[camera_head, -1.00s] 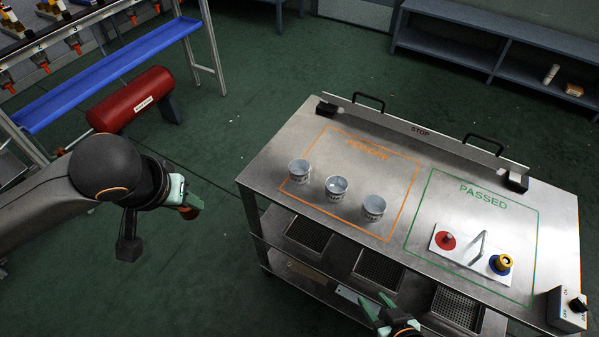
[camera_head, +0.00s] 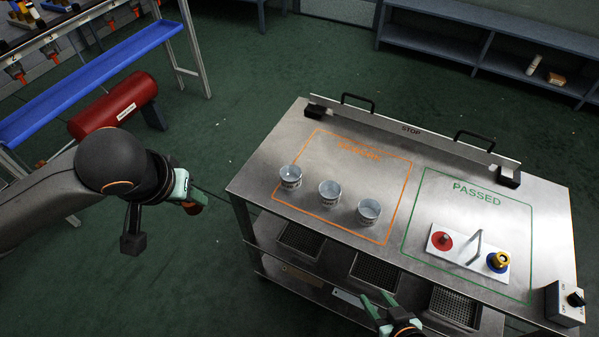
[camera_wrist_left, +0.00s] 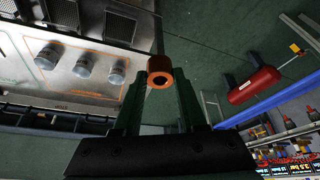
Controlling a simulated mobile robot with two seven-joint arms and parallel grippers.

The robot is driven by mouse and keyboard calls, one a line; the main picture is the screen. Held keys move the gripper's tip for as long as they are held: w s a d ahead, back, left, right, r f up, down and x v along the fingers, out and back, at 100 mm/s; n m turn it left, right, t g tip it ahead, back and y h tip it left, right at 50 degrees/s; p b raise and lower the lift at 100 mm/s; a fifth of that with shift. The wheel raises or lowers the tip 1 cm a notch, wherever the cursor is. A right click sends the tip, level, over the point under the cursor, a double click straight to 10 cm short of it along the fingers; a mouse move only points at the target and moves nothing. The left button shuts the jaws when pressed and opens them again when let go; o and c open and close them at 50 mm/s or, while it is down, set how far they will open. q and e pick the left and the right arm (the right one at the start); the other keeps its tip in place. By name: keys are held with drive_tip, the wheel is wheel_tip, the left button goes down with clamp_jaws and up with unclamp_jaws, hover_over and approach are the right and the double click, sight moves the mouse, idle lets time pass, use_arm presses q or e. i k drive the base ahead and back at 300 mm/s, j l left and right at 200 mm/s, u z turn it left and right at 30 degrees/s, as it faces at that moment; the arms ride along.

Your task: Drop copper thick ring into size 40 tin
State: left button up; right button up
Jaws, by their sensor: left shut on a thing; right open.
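My left gripper (camera_head: 192,196) is shut on a copper thick ring (camera_wrist_left: 160,72), held in the air to the left of the steel table. The ring shows clearly between the fingertips in the left wrist view; in the head view only a bit of it shows. Three small open tins stand in a row inside the orange outline on the table: a left tin (camera_head: 290,178), a middle tin (camera_head: 329,194) and a right tin (camera_head: 368,212). Their size marks are too small to read. My right gripper (camera_head: 385,312) is open and empty at the table's front edge.
The steel table (camera_head: 265,150) has a STOP bar (camera_head: 410,129) along its back. A white board (camera_head: 468,256) with red and blue pieces lies in the green PASSED outline. A switch box (camera_head: 566,303) sits at the right corner.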

sight(291, 183)
drive_tip(key=i+j+z, duration=0.25)
drive_tip(key=j+z, duration=0.1)
drive_tip(key=z, duration=0.15)
drive_tip(key=j+z, duration=0.9)
drive_tip(key=j, duration=0.15)
